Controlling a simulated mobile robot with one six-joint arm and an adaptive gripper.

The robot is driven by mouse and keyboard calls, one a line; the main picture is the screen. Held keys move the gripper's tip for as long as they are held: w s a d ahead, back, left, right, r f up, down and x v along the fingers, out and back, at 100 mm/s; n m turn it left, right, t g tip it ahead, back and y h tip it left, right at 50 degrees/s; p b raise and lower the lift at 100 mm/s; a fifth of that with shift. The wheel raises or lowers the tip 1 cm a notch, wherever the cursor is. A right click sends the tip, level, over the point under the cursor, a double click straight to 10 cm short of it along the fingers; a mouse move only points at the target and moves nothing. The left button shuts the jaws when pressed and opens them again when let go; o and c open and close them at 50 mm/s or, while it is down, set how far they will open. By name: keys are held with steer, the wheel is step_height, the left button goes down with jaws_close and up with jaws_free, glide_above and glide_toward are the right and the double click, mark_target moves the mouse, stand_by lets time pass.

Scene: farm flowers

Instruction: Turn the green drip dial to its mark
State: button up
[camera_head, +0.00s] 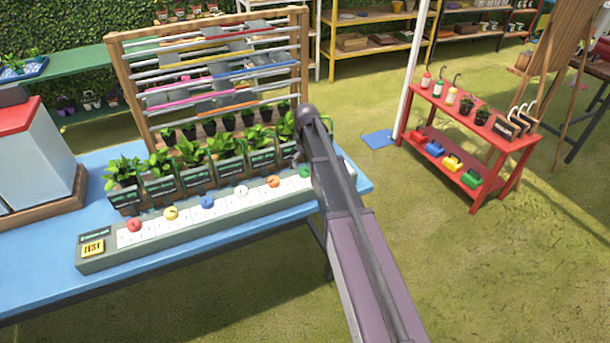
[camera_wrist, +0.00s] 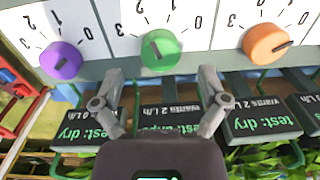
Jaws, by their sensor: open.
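The green drip dial (camera_wrist: 161,51) sits on a white scale panel in the wrist view, between a purple dial (camera_wrist: 61,60) and an orange dial (camera_wrist: 266,43). It also shows in the head view (camera_head: 305,172), close beside my arm. Its dark pointer tilts toward the upper left in the wrist view; which mark it meets is unclear. My gripper (camera_wrist: 160,76) is open and empty. Its fingers lie apart on either side below the green dial, with no clear contact. In the head view the gripper is mostly hidden by my arm.
The long dial box (camera_head: 100,258) on the blue table (camera_head: 40,275) also carries red, yellow, blue and white dials. Potted plants with dark label plates (camera_wrist: 262,121) stand close along it. A wooden rack (camera_head: 120,80) rises behind. A red shelf (camera_head: 420,105) stands right.

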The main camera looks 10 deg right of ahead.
mark_target(305, 170)
steer(key=shift+f+b, duration=1.45)
steer(key=shift+f, duration=0.25)
steer(key=shift+a, duration=0.1)
steer(key=c, duration=1.1)
